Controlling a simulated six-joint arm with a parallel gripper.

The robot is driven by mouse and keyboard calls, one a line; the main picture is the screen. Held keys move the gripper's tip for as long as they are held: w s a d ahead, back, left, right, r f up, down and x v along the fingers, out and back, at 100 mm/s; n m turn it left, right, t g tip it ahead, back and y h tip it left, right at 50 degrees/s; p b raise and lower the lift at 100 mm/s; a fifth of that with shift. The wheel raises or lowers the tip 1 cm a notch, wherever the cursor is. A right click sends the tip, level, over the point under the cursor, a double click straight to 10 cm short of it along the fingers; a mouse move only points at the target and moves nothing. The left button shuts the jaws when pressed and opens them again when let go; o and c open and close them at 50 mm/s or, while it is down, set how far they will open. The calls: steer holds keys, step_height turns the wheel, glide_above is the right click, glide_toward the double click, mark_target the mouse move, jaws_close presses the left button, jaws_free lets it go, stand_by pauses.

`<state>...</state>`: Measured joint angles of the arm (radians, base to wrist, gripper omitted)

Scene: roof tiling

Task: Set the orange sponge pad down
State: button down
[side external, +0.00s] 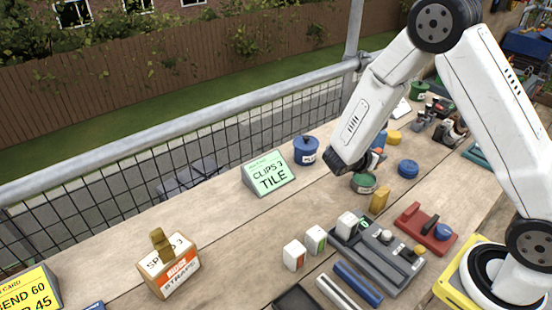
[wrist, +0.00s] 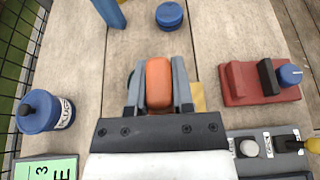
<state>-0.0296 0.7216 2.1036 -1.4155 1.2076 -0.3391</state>
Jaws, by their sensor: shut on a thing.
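The orange sponge pad (wrist: 158,82) is held between the two grey fingers of my gripper (wrist: 159,88) in the wrist view. The fingers are shut on its left and right sides. In the side external view my gripper (side external: 374,159) is mostly hidden behind my wrist, and only a small orange bit of the pad (side external: 378,151) shows. The gripper is above the bench, close to an open green tin (side external: 364,183). I cannot tell how far the pad is from the surface below.
A yellow block (side external: 380,198) stands beside the tin. A blue round container (side external: 408,168) and blue pot (side external: 306,150) are nearby. A red holder (side external: 425,228) and grey tray (side external: 376,255) lie toward the front. Bare wood (side external: 235,225) is left of them.

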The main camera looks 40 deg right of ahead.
steer(key=shift+a, duration=0.1)
steer(key=shift+w+a+n+t, duration=0.2)
steer(key=shift+a+n+t, duration=0.15)
steer(key=shift+a, duration=0.2)
steer(key=s+a+n+t+y, duration=0.2)
steer(key=a+n+t+y, duration=0.3)
steer(key=a, duration=1)
steer(key=s+a+n+t+y, duration=0.3)
steer(key=a+n+t, duration=0.45)
steer(key=a, duration=0.75)
steer(key=shift+g, duration=0.4)
steer(key=w+a+f, duration=0.1)
steer(key=w+f, duration=0.1)
steer(key=w, duration=0.2)
steer(key=w+a+f, duration=0.2)
steer(key=w+f, duration=0.1)
steer(key=w, duration=0.1)
steer(key=w+a+f, duration=0.1)
steer(key=w+f, duration=0.2)
steer(key=w, duration=0.1)
steer(key=shift+w+a, duration=0.15)
steer(key=shift+w+a+f, duration=0.15)
steer(key=shift+w+f, duration=0.25)
steer(key=shift+f, duration=0.15)
